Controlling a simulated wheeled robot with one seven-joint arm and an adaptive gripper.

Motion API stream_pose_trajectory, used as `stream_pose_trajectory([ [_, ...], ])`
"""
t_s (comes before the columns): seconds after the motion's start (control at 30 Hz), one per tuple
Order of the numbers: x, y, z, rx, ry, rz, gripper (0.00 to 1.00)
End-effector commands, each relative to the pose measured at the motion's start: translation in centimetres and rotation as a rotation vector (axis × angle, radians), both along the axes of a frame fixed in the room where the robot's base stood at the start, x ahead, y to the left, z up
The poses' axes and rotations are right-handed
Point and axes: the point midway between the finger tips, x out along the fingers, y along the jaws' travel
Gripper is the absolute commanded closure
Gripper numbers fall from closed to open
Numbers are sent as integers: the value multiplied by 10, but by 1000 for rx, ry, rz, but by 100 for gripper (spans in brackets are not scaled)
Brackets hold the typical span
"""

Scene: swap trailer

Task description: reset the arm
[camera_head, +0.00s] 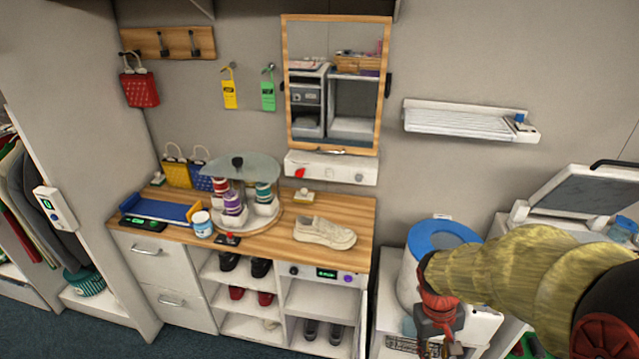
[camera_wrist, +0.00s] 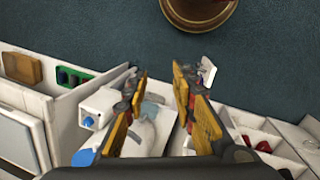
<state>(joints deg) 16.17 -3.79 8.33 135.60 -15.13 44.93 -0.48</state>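My arm reaches in from the right of the head view. My gripper (camera_head: 438,340) hangs from its end at the lower right, in front of the white bin with the blue rim (camera_head: 412,262). In the wrist view my gripper (camera_wrist: 172,82) has its two yellow and dark fingers spread apart. The gap between them is empty, with dark carpet and pale surfaces showing behind and below. The fingertips do not appear to hold anything.
A wooden-topped cabinet (camera_head: 365,222) holds a beige shoe (camera_head: 324,232), a carousel (camera_head: 262,222) and a blue tray (camera_head: 160,207). A mirror (camera_head: 287,80) hangs above. A white case (camera_head: 580,190) stands open at right. Carpet (camera_wrist: 90,25) is mostly clear beyond my fingers, except a round brown object (camera_wrist: 198,14).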

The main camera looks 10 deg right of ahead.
Motion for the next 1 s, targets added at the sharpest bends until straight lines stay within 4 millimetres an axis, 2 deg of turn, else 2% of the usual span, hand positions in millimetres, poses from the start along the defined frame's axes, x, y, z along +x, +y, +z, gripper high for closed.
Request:
stream_pose_trajectory([
  [0.1,-5,30,32,30,-81,-32,73],
  [0.3,-15,77,79,93,-232,-44,73],
  [0.5,-21,111,124,132,-421,6,73],
  [0.6,-25,120,144,132,-504,46,73],
  [0.7,-28,128,160,135,-565,78,73],
  [0.8,-30,133,168,138,-598,101,73],
  [1.0,-30,138,168,143,-604,119,73],
])
